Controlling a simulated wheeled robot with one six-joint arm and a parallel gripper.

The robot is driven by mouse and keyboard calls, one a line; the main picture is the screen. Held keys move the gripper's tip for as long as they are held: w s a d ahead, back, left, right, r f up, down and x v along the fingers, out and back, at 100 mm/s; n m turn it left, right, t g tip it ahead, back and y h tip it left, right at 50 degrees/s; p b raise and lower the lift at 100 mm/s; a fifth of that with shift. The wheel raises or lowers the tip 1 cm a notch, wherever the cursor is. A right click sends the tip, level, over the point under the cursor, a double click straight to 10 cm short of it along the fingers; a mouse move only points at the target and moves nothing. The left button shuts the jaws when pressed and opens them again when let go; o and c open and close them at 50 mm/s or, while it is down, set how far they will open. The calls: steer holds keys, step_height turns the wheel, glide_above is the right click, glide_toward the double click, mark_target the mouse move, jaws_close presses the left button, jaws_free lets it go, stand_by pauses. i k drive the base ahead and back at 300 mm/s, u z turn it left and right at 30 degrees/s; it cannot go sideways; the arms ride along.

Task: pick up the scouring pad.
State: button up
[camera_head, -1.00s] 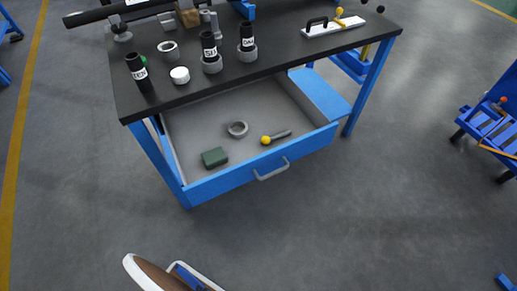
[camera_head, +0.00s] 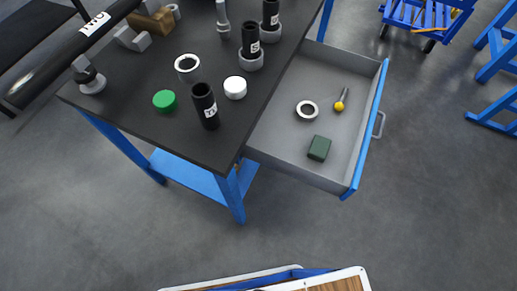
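The scouring pad is a small dark green block (camera_head: 319,148). It lies on the floor of the open grey drawer (camera_head: 285,137), toward the drawer's near end. A grey ring and a yellow-knobbed tool lie farther back in the same drawer, apart from the pad. My gripper does not show in the head view.
The black workbench (camera_head: 130,90) stands left of the drawer. The drawer has a blue front (camera_head: 368,120). Open floor lies in front and right.

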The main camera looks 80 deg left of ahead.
mark_target(320, 146)
steer(key=k, duration=0.5)
steer(key=u, duration=2.25)
steer(key=i, duration=0.5)
steer(key=u, duration=0.05)
